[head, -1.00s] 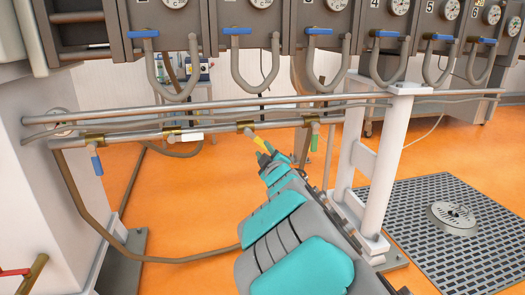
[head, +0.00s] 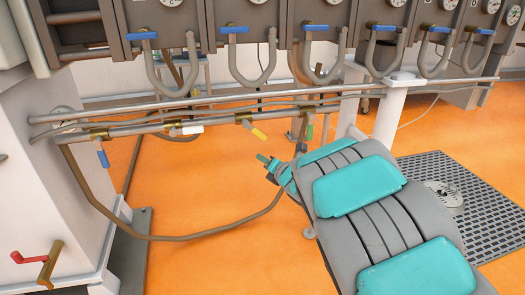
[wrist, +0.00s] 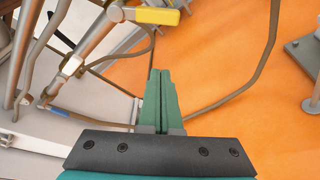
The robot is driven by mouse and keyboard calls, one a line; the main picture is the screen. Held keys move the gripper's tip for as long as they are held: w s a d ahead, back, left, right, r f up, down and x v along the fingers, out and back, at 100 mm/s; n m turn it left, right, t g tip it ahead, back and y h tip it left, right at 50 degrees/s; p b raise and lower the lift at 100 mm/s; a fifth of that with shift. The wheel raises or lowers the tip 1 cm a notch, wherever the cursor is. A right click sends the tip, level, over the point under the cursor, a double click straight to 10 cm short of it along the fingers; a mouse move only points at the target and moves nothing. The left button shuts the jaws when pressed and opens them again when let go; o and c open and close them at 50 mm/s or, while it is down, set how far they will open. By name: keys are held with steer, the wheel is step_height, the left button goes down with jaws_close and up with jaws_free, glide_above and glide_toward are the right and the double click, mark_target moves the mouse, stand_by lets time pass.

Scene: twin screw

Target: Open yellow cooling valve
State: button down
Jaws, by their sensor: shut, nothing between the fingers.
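The yellow valve handle (head: 258,134) hangs from the brass valve body (head: 243,118) on the horizontal pipe, slanting down to the right. In the wrist view the yellow handle (wrist: 157,16) lies at the top edge, roughly sideways, beyond my fingertips. My gripper (head: 264,161) is below and slightly right of the handle in the head view, apart from it. In the wrist view my gripper (wrist: 160,74) has its green fingers together with nothing between them.
On the same pipe are a blue handle (head: 103,158) hanging down, a white handle (head: 190,129) lying sideways and a green handle (head: 309,132) hanging down. A white post (head: 388,115) stands to the right. A brown hose (head: 190,237) loops below. Orange floor is open between.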

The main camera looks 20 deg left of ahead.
mark_target(254, 129)
steer(key=w+a+p, duration=0.2)
steer(key=w+a, duration=0.1)
steer(key=w, duration=0.4)
steer(key=shift+w+a+r, duration=0.35)
steer(key=shift+a, duration=0.05)
steer(key=shift+w+d, duration=0.15)
stand_by(0.6)
steer(key=shift+r, duration=0.1)
